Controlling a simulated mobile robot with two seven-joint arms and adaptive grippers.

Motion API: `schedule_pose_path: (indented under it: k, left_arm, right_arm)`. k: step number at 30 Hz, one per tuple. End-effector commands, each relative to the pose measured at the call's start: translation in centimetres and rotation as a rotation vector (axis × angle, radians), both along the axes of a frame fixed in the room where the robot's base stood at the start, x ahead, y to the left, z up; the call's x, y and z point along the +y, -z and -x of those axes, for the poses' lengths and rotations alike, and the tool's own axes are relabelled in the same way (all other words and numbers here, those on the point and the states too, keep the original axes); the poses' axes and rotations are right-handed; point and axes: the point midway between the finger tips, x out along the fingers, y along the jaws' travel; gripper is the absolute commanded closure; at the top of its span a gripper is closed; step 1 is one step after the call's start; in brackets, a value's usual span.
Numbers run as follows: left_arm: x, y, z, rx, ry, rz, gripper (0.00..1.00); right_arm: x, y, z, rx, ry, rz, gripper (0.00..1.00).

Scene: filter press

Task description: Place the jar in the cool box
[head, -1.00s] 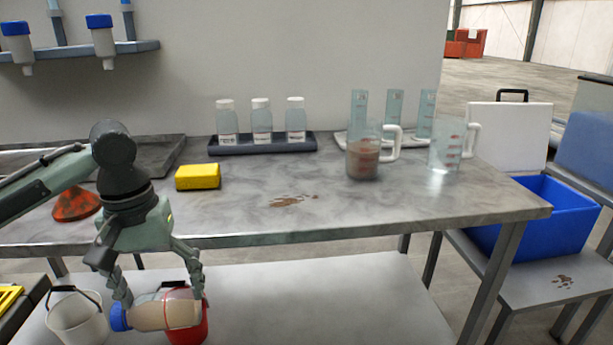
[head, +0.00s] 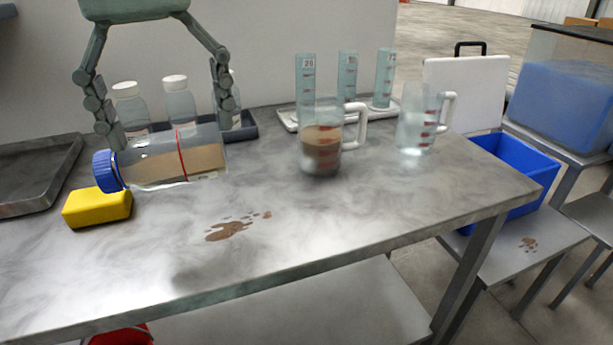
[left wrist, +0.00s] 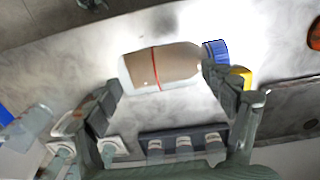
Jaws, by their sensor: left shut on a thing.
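The jar (head: 165,163) is a clear bottle with a blue cap, a red band and brown contents. It lies on its side in my left gripper (head: 168,122), above the worktable, with its cap to the left. The fingers press near its cap and its base; it also shows in the left wrist view (left wrist: 160,66) between the fingertips (left wrist: 163,86). The cool box (head: 513,178) is an open blue box with a white raised lid (head: 466,92), standing on a low bench at the right, well away from the jar. My right gripper is out of view.
On the table (head: 300,245) are a yellow sponge (head: 97,208), a rack of white-capped bottles (head: 245,133), a jug with brown liquid (head: 321,140), a clear jug (head: 413,132) and measuring cylinders (head: 347,80). A brown spill (head: 232,229) marks the clear front area.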

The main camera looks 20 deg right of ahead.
Motion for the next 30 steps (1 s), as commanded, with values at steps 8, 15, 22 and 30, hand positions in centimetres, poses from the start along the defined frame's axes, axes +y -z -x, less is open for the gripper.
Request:
schedule_pose_path:
  k: [8,15,22,30]
  left_arm:
    - [-4.5,2.8,-1.6,0.007,0.003,0.0,0.55]
    - [-9.0,5.6,-3.8,0.002,0.0,-0.001,0.55]
    - [-10.6,6.8,-4.7,0.001,0.0,0.001,0.55]
    - [-10.6,10.3,-4.7,0.001,0.0,0.0,0.55]
  right_arm:
    - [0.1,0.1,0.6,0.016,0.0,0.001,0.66]
    - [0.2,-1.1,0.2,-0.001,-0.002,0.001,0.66]
    - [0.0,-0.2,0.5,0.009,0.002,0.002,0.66]
    - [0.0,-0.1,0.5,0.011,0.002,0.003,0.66]
